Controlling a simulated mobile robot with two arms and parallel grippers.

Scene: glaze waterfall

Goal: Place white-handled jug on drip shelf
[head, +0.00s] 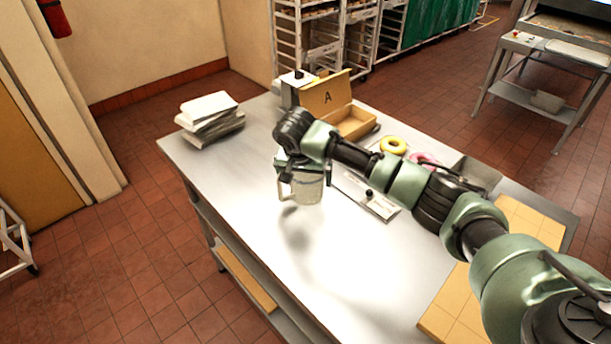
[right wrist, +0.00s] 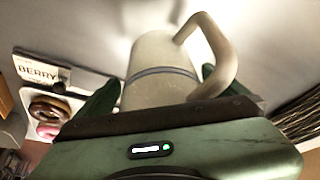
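The white-handled jug (head: 308,190) is a pale jug with a band around it, and its handle points left in the head view. My right gripper (head: 300,166) is at the jug's top and shut on its body, holding it above the metal table, with a shadow below. In the right wrist view the jug (right wrist: 158,75) sits between the two green fingers, with its handle at the upper right. I cannot clearly make out which thing is the drip shelf. My left gripper is not in view.
A cardboard box marked A (head: 350,122) stands at the back. A yellow doughnut (head: 393,145) and a pink one (head: 424,159) lie behind my right arm. A BERRY label shows in the right wrist view (right wrist: 38,72). Papers (head: 210,112) are stacked at left.

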